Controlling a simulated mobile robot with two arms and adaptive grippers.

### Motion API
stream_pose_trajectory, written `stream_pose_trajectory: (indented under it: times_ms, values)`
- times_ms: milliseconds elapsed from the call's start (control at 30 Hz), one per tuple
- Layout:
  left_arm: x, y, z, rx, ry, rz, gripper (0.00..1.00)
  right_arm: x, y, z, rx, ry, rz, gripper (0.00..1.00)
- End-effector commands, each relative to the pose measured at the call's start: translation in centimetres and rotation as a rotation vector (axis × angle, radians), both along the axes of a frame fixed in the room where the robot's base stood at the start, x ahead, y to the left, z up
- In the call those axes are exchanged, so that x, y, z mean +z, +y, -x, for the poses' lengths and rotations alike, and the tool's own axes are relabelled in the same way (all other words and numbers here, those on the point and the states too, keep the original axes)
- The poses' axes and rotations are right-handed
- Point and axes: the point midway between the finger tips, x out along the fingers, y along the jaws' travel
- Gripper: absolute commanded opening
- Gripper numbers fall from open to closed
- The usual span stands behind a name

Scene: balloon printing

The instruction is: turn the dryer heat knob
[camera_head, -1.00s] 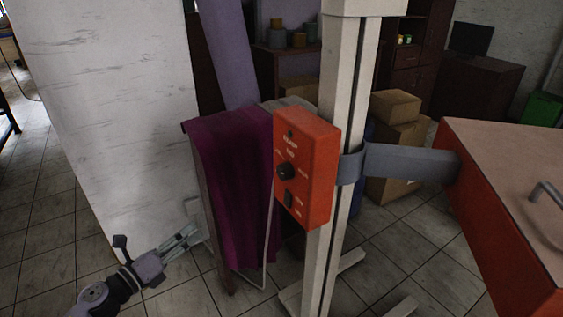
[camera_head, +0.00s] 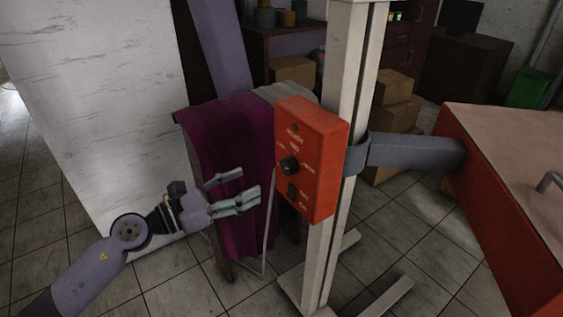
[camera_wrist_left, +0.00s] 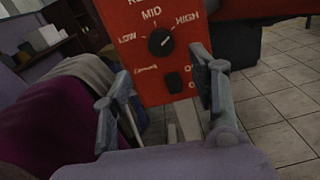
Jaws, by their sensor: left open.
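The dryer heat knob (camera_head: 289,166) is a black round knob on the front of a red control box (camera_head: 320,150), which is fixed to a pale upright post. In the left wrist view the knob (camera_wrist_left: 161,42) sits below the labels LOW, MID and HIGH; its white mark points up and right, between MID and HIGH. A black switch (camera_wrist_left: 174,82) is below it. My left gripper (camera_head: 240,188) is open and empty, left of the box and apart from it. In the wrist view its fingers (camera_wrist_left: 163,95) spread to either side below the knob. My right gripper is not seen.
A purple cloth (camera_head: 225,150) hangs over a stand behind my left gripper. A grey arm (camera_head: 415,153) joins the post to a red-sided table (camera_head: 500,200) at the right. Cardboard boxes (camera_head: 395,115) stand behind. A white panel (camera_head: 100,100) is at the left.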

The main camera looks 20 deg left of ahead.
Motion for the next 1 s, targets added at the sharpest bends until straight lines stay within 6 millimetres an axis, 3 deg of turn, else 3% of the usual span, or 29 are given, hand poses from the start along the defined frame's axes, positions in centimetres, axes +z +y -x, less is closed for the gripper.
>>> stream_pose_trajectory:
  times_ms: [200,533,1000]
  values:
    - [0.6,-2.3,-3.0,0.002,-0.004,0.005,0.54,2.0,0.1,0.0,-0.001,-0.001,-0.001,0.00]
    - [0.3,-5.6,-7.3,0.001,-0.001,0.004,0.54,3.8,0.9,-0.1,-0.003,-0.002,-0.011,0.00]
    - [0.0,-6.6,-8.4,-0.001,0.001,0.001,0.54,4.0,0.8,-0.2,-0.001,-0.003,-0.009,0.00]
